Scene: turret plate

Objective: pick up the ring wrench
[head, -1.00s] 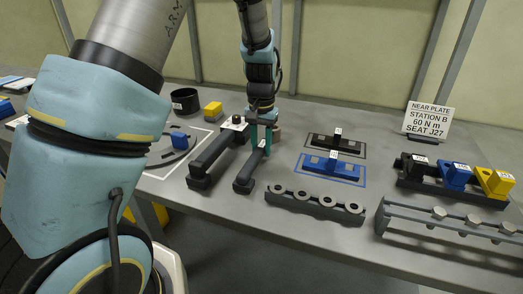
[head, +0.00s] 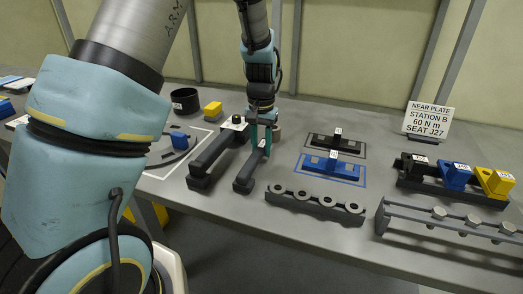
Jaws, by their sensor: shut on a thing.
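The ring wrench (head: 248,172) appears to be the short dark bar near the middle of the bench, running from my gripper toward the front edge. Its near end is a thicker dark block that looks low on the bench top. My gripper (head: 261,143) points down at the bar's far end, its teal fingers on either side of it and shut on it. The ring end cannot be made out, and I cannot tell any gap beneath the bar.
A longer dark bar tool (head: 215,155) lies close on the left. A dark rack with several rings (head: 315,200) stands front right. Black (head: 337,142) and blue (head: 333,168) pieces lie in outlined areas to the right.

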